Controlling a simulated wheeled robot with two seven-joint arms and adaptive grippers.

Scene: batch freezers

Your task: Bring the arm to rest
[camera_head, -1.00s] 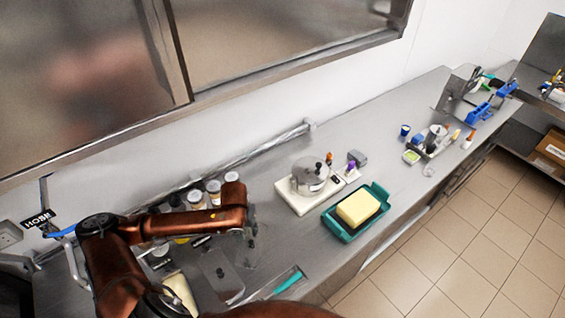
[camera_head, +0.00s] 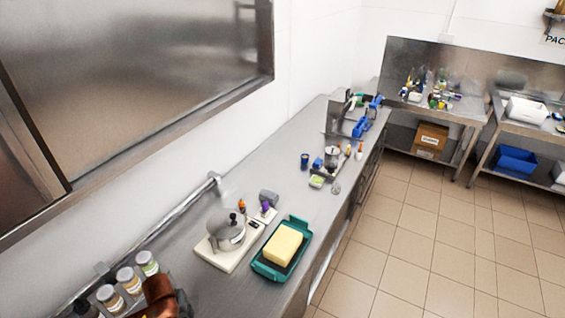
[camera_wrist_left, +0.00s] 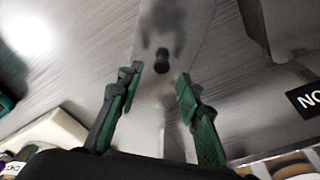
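My left gripper (camera_wrist_left: 158,92) shows in the left wrist view. Its two green-padded fingers stand apart with nothing held between them. Beyond the fingertips is a dark round knob (camera_wrist_left: 162,62) on a flat, shiny, see-through or metal panel; I cannot tell whether it is close to the fingers. My right gripper is in neither view.
The steel counter (camera_head: 190,270) holds several jars (camera_head: 128,280), a pot (camera_head: 227,232) on a white base, a teal tray (camera_head: 262,268) with a yellow block (camera_head: 283,246), and small tools farther back. The tiled floor (camera_head: 420,250) at right is clear.

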